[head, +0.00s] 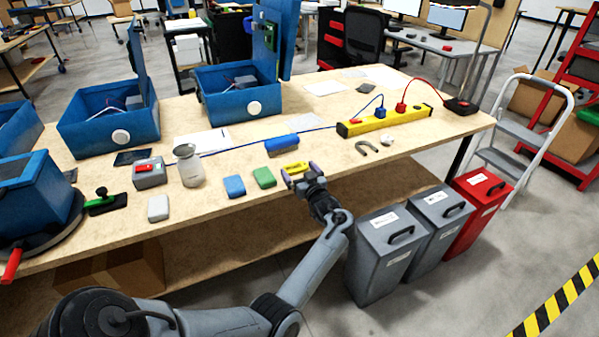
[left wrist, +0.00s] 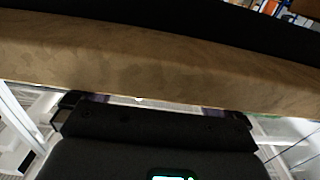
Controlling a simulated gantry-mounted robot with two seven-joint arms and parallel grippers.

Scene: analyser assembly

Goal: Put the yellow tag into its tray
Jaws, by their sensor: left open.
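The yellow tag (head: 295,168) lies on the wooden bench near its front edge, right of a green block (head: 264,178) and a blue block (head: 234,187). My left gripper (head: 299,174) is open, its two purple-tipped fingers spread at the tag, one to each side of it in the head view. I cannot tell whether they touch it. In the left wrist view the gripper (left wrist: 152,103) faces the bench's wooden edge (left wrist: 160,65), and the tag does not show. I cannot make out which thing is the tag's tray. My right gripper is not in view.
Behind the tag lie a blue cylinder (head: 281,145), a horseshoe magnet (head: 366,147) and a yellow power strip (head: 390,121). A grey jar (head: 188,168) and open blue cases (head: 108,120) stand to the left. Grey and red bins (head: 478,198) stand below on the right.

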